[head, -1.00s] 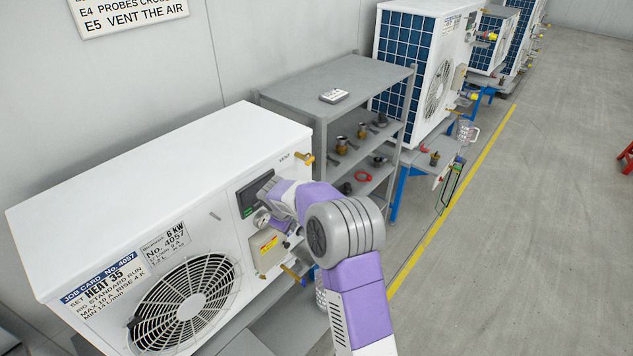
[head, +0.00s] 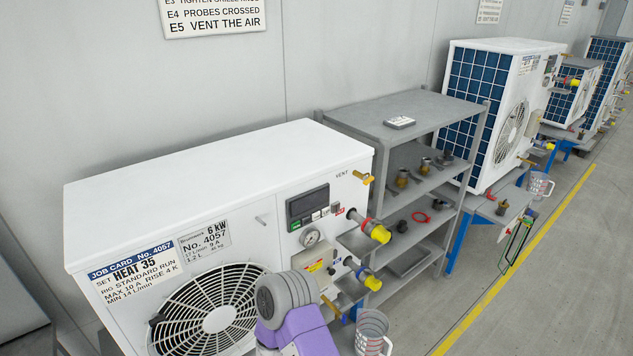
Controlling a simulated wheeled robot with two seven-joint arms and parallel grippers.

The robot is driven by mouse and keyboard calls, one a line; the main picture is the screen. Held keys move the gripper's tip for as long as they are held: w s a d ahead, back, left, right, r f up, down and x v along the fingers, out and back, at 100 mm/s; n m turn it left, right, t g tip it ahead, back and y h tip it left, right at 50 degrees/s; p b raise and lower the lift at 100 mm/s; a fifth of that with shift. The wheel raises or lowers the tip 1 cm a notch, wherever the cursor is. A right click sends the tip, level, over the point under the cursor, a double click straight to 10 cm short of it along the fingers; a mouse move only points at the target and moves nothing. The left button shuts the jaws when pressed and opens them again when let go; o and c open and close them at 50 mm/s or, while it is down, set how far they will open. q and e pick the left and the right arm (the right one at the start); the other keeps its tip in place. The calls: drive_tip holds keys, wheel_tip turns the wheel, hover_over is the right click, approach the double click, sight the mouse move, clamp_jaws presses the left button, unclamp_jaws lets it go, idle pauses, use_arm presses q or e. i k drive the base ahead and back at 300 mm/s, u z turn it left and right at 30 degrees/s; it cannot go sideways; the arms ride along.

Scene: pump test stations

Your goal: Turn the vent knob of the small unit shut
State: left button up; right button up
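The white unit (head: 230,175) nearest me carries a 6 kW plate with No. 4057. A brass vent knob (head: 363,177) sticks out at the upper right of its front, beside the word VENT. The knob's handle looks roughly sideways; whether it is open or shut I cannot tell. Nothing of mine touches it. One of my arms shows at the bottom, in front of the fan grille, with its grey joint and purple link. Its gripper is out of sight, and so is my other gripper.
The unit's front has a display (head: 308,205), a gauge (head: 311,237) and yellow-capped pipe fittings (head: 379,233). A clear jug (head: 372,332) stands below. A grey shelf rack (head: 430,115) with fittings is close on the right. Further units (head: 510,70) line the wall; open floor lies right.

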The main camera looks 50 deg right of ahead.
sight(367, 180)
drive_tip(key=u, duration=0.65)
drive_tip(key=k, duration=1.05)
drive_tip(key=z, duration=1.6)
drive_tip(key=i, duration=0.45)
drive_tip(key=z, duration=0.05)
